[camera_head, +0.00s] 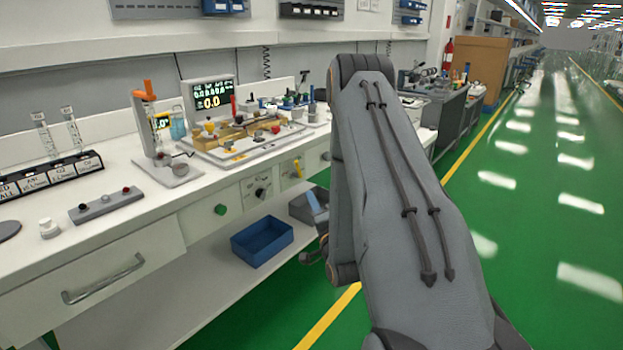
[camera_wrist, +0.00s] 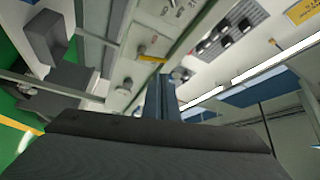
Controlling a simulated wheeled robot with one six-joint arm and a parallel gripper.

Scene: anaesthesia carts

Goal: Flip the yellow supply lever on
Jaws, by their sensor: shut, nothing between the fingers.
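The yellow supply lever (camera_head: 298,168) is on a light panel on the front of the white bench, to the right of a black round knob (camera_head: 260,193). In the wrist view the yellow lever (camera_wrist: 151,58) shows just beyond and left of my fingertips. My gripper (camera_wrist: 160,78) is shut and empty, its fingers pointing toward the panel. A gap seems to show between fingertips and lever, but I cannot tell its depth. My gripper's fingers cannot be made out in the head view, where my arm fills the middle right.
A green knob (camera_head: 220,209) is on the bench front further left. A blue bin (camera_head: 262,241) stands on the lower shelf. Instruments and a display (camera_head: 210,96) crowd the bench top. The green floor (camera_head: 540,200) at right is open.

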